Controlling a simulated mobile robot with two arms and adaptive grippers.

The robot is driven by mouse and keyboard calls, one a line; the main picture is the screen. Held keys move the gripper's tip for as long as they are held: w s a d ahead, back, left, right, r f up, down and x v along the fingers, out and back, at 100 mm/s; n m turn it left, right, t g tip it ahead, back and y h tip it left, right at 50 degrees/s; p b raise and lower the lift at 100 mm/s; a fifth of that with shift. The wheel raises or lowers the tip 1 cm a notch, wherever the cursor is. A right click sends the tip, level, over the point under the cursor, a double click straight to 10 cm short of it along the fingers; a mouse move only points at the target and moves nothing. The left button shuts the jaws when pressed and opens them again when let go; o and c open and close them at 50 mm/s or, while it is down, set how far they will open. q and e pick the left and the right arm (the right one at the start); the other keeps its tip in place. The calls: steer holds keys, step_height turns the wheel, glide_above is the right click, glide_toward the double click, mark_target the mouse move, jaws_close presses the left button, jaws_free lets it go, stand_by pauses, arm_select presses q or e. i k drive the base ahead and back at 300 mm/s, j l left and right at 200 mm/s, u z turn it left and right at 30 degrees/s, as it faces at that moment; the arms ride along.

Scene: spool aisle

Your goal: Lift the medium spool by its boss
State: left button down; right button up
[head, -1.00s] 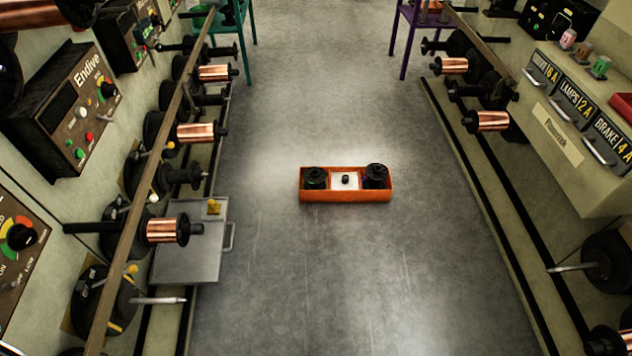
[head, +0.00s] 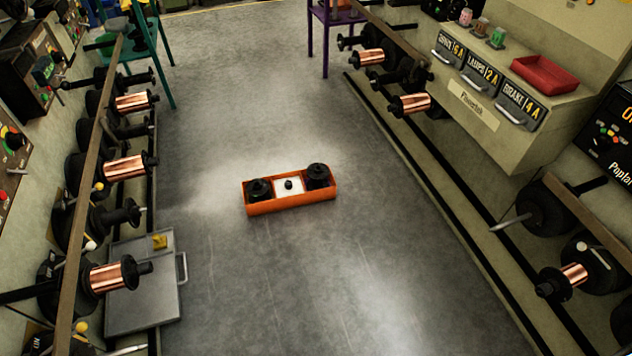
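An orange tray (head: 292,203) sits on the floor in the middle of the aisle, a little left of centre. It holds a black spool (head: 259,189) at its left end and a slightly larger-looking black spool (head: 318,176) at its right end. A small black knob-like piece (head: 288,184) stands on a white square (head: 280,187) between them. I cannot tell for sure which one is the medium spool. Copper-wound spools hang on both side walls, one (head: 106,277) at the lower left. Neither of my grippers is in view.
A grey plate with a handle (head: 150,303) juts from the left wall. Teal (head: 160,62) and purple (head: 325,45) stools stand at the back. A drawer cabinet (head: 475,110) with a red bin (head: 545,76) lines the right. The floor around the tray is clear.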

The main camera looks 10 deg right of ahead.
mark_target(317, 172)
steer(key=i+l+u, duration=0.5)
steer(key=i+l, duration=0.6)
